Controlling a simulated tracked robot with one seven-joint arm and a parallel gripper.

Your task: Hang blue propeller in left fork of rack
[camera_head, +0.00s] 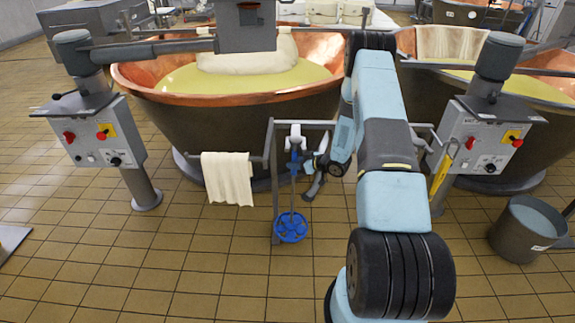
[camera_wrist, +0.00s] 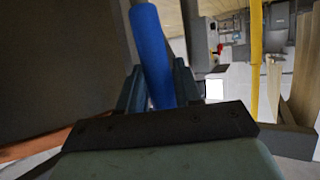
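The blue propeller (camera_head: 291,228) hangs upright in the head view, with its round blue head low near the floor and its shaft rising to a blue handle. The handle (camera_wrist: 152,48) also shows in the wrist view, between the two fingers. My gripper (camera_head: 306,163) comes from the right at the handle and appears shut on it; the fingertips are partly hidden. The grey rack (camera_head: 275,190) stands just left of the shaft. A white part (camera_head: 295,138) is at the top of the handle, under the rack's crossbar. I cannot tell whether the handle rests in the left fork.
A cream cloth (camera_head: 228,178) hangs on a bar left of the rack. Copper vats (camera_head: 250,130) stand behind. Control boxes (camera_head: 98,138) on posts flank the area. A yellow tool (camera_head: 443,168) hangs at right. A grey bucket (camera_head: 527,230) stands at far right. Tiled floor in front is clear.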

